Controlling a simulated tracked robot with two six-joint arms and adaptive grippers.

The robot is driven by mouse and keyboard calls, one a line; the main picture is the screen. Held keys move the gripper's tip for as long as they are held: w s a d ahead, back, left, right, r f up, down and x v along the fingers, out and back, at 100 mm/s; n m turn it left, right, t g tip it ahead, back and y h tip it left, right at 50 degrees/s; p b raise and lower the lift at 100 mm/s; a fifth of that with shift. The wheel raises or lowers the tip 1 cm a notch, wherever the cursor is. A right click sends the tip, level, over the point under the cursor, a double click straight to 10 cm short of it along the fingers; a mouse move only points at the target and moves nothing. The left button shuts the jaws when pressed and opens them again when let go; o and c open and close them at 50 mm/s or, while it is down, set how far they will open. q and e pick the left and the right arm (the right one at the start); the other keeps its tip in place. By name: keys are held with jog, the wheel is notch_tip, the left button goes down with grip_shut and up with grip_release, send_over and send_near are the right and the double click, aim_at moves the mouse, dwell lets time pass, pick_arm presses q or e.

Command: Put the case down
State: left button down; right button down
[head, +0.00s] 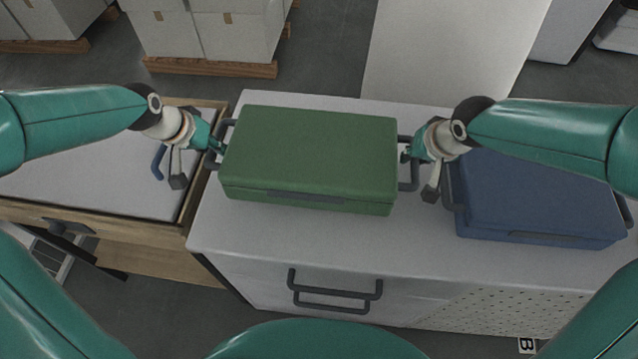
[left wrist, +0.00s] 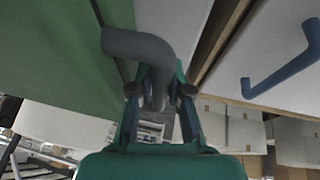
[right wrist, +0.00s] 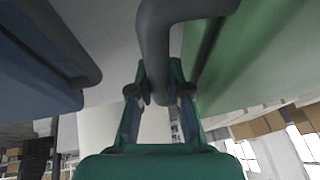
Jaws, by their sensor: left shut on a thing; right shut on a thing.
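The green case (head: 310,150) is in the middle of the head view, over the white top of a cabinet (head: 330,240). It looks level; I cannot tell whether it touches the top. My left gripper (head: 217,147) is shut on the dark handle at the case's left end; that handle (left wrist: 145,48) shows between the fingers in the left wrist view. My right gripper (head: 408,154) is shut on the handle at the right end; that handle (right wrist: 155,45) shows between the fingers in the right wrist view.
A blue case (head: 535,200) stands on the cabinet top at the right, close to my right gripper. Stacked white boxes (head: 205,35) stand behind. Bare cabinet top lies in front of the green case.

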pick_arm(q)
jog(key=shift+w+a, duration=0.15)
pick_arm(e)
jog(key=shift+w+d, duration=0.1)
